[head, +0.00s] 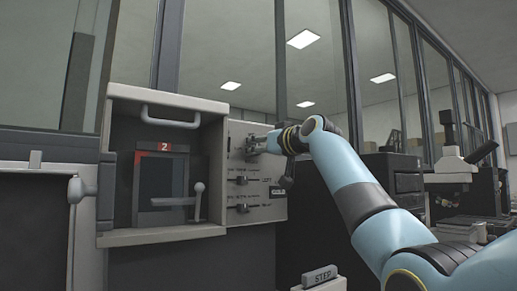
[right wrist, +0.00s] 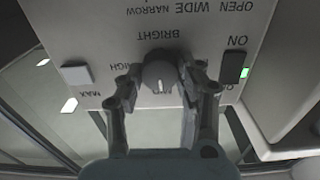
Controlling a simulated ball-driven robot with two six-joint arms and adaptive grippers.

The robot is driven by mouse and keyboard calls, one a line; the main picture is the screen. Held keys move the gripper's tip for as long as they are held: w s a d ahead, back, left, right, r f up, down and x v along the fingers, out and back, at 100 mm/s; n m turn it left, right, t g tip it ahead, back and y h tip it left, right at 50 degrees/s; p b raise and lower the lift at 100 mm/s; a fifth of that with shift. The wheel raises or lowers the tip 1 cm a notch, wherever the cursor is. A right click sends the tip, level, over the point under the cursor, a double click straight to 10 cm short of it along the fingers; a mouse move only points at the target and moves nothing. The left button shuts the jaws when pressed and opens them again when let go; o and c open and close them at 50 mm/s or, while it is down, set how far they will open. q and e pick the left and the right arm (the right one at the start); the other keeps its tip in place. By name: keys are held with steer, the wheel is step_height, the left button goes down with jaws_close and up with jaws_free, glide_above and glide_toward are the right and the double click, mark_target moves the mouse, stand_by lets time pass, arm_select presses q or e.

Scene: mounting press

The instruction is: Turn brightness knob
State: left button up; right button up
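The brightness knob (right wrist: 158,74) is a round grey dial with a pale pointer line, set in the light panel under the word BRIGHT, which reads upside down in the right wrist view. My right gripper (right wrist: 160,76) has one fingertip on each side of the knob, close against it, and looks shut on it. In the head view my right gripper (head: 262,144) is at the upper part of the control panel (head: 262,207) and hides the knob. The left gripper is not in view.
Left of the panel is the press housing (head: 165,238) with an open chamber, a red "2" display (head: 164,147) and a lever (head: 197,200). Sliders (head: 242,181) sit below my gripper. A dark rocker switch (right wrist: 233,67) and a pale square button (right wrist: 76,75) flank the knob.

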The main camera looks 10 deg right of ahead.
steer(key=c, duration=0.4)
steer(key=shift+o, duration=0.2)
steer(key=shift+d+f+m+p, duration=0.1)
steer(key=shift+m+p, duration=3.9)
steer(key=shift+p, duration=0.35)
steer(key=shift+d+m+p, duration=0.1)
steer(key=shift+m+p, duration=3.9)
steer(key=shift+p, duration=0.3)
steer(key=o, duration=1.1)
steer(key=shift+w, duration=0.1)
steer(key=shift+o, duration=0.2)
